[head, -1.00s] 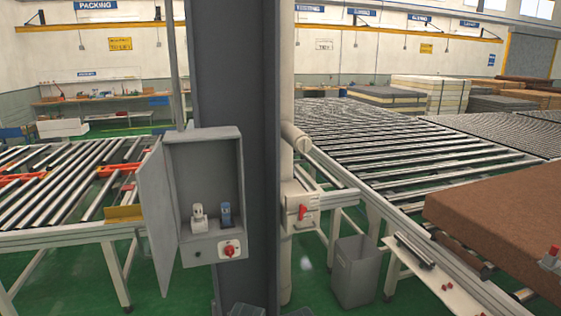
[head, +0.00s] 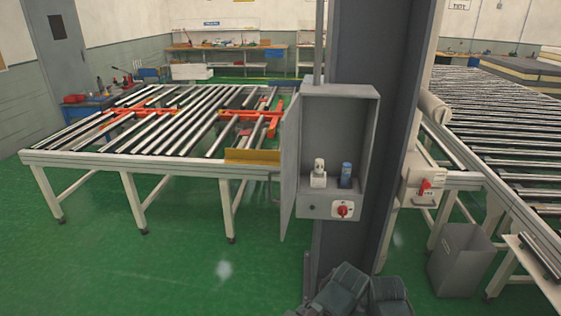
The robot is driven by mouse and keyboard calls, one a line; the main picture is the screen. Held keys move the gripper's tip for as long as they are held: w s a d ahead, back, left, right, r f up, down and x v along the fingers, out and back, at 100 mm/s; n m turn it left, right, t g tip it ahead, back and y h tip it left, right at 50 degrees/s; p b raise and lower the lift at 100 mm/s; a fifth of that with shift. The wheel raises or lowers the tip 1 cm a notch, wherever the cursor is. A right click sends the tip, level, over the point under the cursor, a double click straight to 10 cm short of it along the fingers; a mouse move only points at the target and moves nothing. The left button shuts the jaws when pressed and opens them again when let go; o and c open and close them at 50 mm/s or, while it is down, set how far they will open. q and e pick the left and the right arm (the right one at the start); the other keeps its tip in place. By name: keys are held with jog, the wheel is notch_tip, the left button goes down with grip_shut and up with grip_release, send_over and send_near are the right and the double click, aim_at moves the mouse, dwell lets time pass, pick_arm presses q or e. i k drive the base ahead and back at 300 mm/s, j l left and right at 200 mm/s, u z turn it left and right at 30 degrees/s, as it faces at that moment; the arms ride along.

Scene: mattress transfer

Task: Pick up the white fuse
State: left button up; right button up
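The white fuse (head: 319,173) stands upright in a holder inside an open grey wall box (head: 358,91), left of a blue fuse (head: 346,174). The box is fixed to a dark column, and its door (head: 290,165) hangs open to the left. Below the fuses is a panel with a red rotary switch (head: 343,210). Nothing touches the white fuse. Neither gripper's fingertips show in the head view; only dark parts, apparently mine, show at the bottom edge, below the box.
The dark column (head: 375,70) stands behind the box. A roller table (head: 150,162) is at the left, with open green floor (head: 150,265) before it. A grey bin (head: 460,262) and another roller conveyor (head: 500,130) are at the right.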

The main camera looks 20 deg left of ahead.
aim_at(319, 165)
jog(key=i+j, duration=0.1)
jog(key=j, duration=1.4)
